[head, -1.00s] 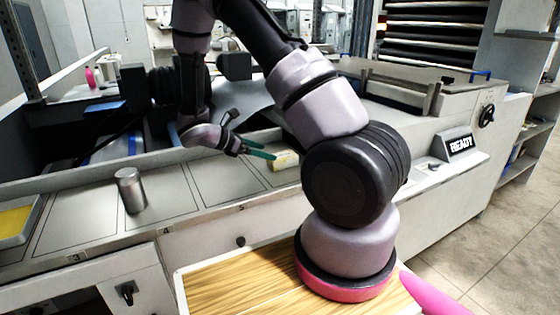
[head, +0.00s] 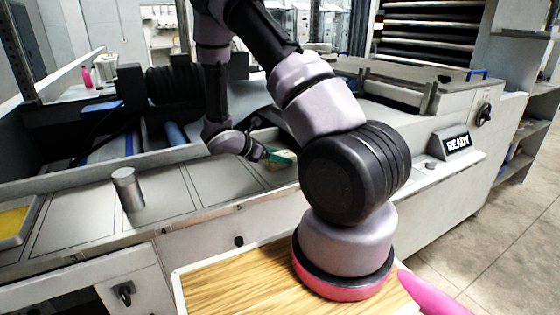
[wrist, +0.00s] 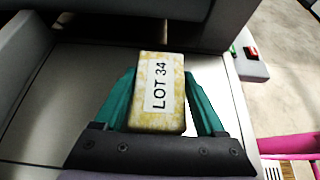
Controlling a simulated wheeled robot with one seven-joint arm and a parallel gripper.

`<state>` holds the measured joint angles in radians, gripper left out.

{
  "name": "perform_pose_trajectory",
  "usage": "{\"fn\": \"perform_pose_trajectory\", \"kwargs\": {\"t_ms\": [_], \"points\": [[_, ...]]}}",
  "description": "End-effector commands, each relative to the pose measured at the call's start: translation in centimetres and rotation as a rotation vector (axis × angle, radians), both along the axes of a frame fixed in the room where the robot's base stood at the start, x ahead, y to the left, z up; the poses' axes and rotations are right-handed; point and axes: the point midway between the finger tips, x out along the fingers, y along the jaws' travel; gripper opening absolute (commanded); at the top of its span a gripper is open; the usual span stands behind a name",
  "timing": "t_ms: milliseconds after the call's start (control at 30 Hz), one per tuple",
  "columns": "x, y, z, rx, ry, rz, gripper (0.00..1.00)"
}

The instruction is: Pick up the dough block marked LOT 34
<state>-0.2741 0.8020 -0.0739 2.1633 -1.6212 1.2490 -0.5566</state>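The dough block marked LOT 34 (wrist: 157,92) is pale yellow and mottled, with a white label on its top. In the wrist view it lies between the two teal fingers of my gripper (wrist: 160,100). The fingers flank its long sides, with a narrow gap showing on the right; contact at the tips is unclear. In the head view my gripper (head: 279,156) is low over the counter, and the block (head: 284,161) is mostly hidden behind the fingers and my arm.
A metal cylinder (head: 128,189) stands on the counter (head: 75,220) at the left. A tray with yellow contents (head: 14,222) is at the far left. A READY sign (head: 458,143) stands at the right. A raised machine edge (head: 90,172) runs behind the counter.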

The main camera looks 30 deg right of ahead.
Motion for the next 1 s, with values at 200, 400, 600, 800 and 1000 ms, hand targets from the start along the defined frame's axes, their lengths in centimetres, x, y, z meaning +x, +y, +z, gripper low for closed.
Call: {"fn": "perform_pose_trajectory", "kwargs": {"t_ms": [200,400,600,800,1000], "points": [[0.0,0.0,0.0,0.000,-0.001,0.000,0.00],[0.0,0.0,0.2,0.000,-0.001,0.000,0.00],[0.1,0.0,2.2,0.000,-0.005,0.001,0.00],[0.1,0.0,6.3,0.000,-0.007,0.000,0.00],[0.1,0.1,9.3,0.001,-0.002,0.004,0.00]]}}
